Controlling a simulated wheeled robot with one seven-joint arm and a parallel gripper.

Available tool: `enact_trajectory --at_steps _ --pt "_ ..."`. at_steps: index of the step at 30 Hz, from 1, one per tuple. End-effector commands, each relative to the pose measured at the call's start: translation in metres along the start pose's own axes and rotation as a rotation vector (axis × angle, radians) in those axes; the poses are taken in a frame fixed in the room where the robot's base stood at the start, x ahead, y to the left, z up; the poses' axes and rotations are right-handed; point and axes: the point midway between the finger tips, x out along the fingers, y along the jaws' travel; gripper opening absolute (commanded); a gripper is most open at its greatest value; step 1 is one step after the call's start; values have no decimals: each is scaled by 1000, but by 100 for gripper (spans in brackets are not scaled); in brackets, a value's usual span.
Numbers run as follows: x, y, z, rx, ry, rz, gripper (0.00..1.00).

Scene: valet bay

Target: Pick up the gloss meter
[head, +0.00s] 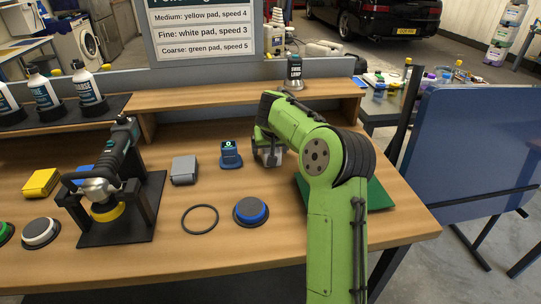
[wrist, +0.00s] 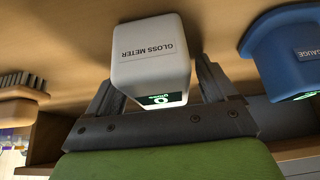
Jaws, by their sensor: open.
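The gloss meter (wrist: 152,62) is a white, rounded box with "GLOSS METER" printed on it and a small lit green display, large in the wrist view. My gripper (wrist: 156,82) is open, with one finger on each side of the meter. A gap shows beside the left finger; I cannot tell whether the right finger touches it. In the head view my gripper (head: 268,156) is low over the bench beside the blue gauge (head: 231,154), and I cannot make out the meter clearly there. The gauge also shows in the wrist view (wrist: 285,55), right of the meter.
A brush (wrist: 20,88) is left of the meter in the wrist view. On the bench (head: 150,255) are a grey box (head: 184,170), a black ring (head: 200,219), a blue pad (head: 251,211) and a polisher on a stand (head: 150,205). A raised shelf (head: 210,97) runs behind.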

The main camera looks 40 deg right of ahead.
Motion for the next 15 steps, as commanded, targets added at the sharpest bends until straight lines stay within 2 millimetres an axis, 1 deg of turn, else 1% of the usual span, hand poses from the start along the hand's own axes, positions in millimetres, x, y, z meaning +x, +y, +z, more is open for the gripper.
enact_trajectory --at_steps 4,15 --pt "-1 0 0 0 -1 0 85" --pt "-1 0 0 0 -1 0 28"
